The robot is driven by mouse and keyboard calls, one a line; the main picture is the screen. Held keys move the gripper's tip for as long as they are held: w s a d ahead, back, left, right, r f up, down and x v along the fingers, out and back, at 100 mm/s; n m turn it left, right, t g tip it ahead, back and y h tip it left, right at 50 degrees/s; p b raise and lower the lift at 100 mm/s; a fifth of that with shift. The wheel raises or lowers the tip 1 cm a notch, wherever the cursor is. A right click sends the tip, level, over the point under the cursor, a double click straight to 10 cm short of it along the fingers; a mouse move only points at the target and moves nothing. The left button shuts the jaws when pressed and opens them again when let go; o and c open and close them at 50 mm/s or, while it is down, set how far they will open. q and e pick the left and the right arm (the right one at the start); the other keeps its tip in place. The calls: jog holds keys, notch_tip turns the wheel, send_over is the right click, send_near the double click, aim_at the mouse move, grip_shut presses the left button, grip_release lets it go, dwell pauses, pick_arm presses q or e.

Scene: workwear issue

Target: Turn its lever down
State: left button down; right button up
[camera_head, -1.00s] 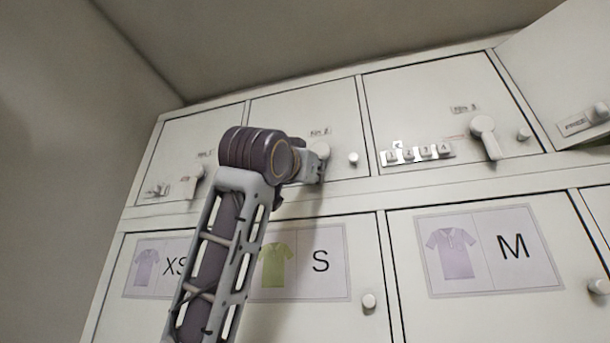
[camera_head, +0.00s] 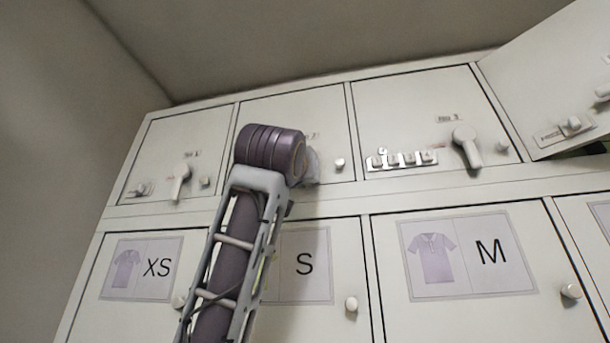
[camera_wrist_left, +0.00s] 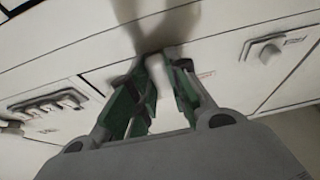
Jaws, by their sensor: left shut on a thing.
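A pale lever (camera_head: 312,168) on the second upper locker door (camera_head: 325,115) shows only as a small part beside my left arm, which covers most of it. In the left wrist view the green-padded fingers of my left gripper (camera_wrist_left: 163,75) are closed at their tips on the blurred, pale lever (camera_wrist_left: 153,30). In the head view the arm hides these fingers. I cannot tell the lever's exact angle. My right gripper is in neither view.
Other levers sit on the first (camera_head: 180,182) and third (camera_head: 467,145) upper doors. The far-right upper door (camera_head: 560,75) stands open. Lower doors carry shirt-size signs (camera_head: 467,252).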

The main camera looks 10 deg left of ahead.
pick_arm(q)
jog(key=c, duration=1.4)
grip_release()
jog(key=shift+w+d, duration=0.1)
jog(key=shift+o, duration=0.2)
jog(key=shift+s, duration=0.2)
jog(key=v, duration=1.1)
jog(key=shift+s+f, duration=0.25)
jog(key=shift+f, duration=0.05)
